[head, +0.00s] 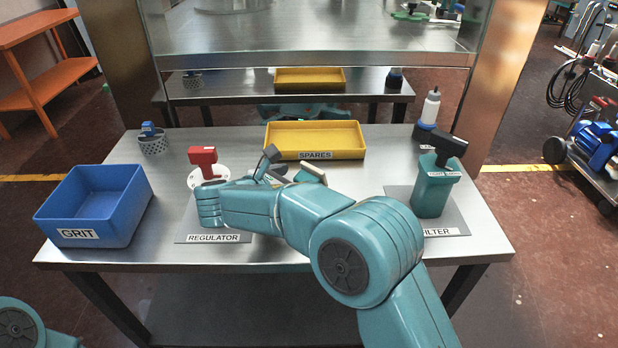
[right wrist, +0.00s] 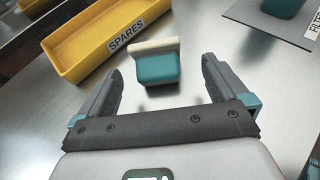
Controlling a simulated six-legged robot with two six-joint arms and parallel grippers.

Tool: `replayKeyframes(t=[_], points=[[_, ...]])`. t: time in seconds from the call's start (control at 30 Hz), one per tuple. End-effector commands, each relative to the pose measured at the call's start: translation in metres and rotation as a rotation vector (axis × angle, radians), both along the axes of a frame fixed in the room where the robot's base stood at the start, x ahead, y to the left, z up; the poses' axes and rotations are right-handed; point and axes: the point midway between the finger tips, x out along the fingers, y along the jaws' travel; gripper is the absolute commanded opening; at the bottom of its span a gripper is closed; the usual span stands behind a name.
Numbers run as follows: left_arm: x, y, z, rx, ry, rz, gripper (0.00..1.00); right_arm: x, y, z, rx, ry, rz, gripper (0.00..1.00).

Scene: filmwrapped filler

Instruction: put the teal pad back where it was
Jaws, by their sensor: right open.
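The teal pad (right wrist: 157,69), a teal block with a cream plate along one side, rests on the steel table in the right wrist view. In the head view only its cream part (head: 313,172) shows clearly; my right arm hides most of the rest. My right gripper (head: 284,167) is open over the table, in front of the yellow SPARES tray (head: 355,152). In the right wrist view the pad appears between my open fingertips (right wrist: 162,72), with gaps on both sides. I cannot tell the gripper's height above it. My left gripper is out of view.
A blue GRIT bin (head: 97,231) stands at the left. A red-handled regulator (head: 203,160) sits on the REGULATOR mat, and a teal filter canister (head: 433,190) on the FILTER mat (head: 455,217). A white bottle (head: 430,107) and wire cup (head: 153,146) stand near the back edge.

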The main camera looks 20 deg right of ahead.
Motion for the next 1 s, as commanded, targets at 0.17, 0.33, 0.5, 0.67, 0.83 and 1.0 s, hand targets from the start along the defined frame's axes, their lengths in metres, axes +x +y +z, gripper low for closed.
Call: replayKeyframes(t=[0.17, 0.33, 0.5, 0.67, 0.83, 1.0], points=[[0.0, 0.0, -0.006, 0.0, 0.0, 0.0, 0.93, 0.016, -0.016, -0.014, -0.001, 0.001, -0.001, 1.0], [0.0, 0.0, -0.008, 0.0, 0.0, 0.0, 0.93, 0.027, -0.032, -0.02, -0.001, 0.0, 0.001, 1.0], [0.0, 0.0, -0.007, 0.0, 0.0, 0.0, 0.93, 0.029, -0.032, -0.02, -0.001, 0.0, 0.002, 1.0], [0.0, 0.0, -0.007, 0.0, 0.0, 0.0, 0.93, 0.03, -0.032, -0.02, -0.001, 0.0, 0.001, 0.54], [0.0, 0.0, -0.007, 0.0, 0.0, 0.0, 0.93, 0.031, -0.032, -0.02, 0.0, 0.0, 0.001, 0.43], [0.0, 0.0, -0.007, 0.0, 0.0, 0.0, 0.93, 0.031, -0.032, -0.019, 0.0, 0.0, 0.001, 0.43]])
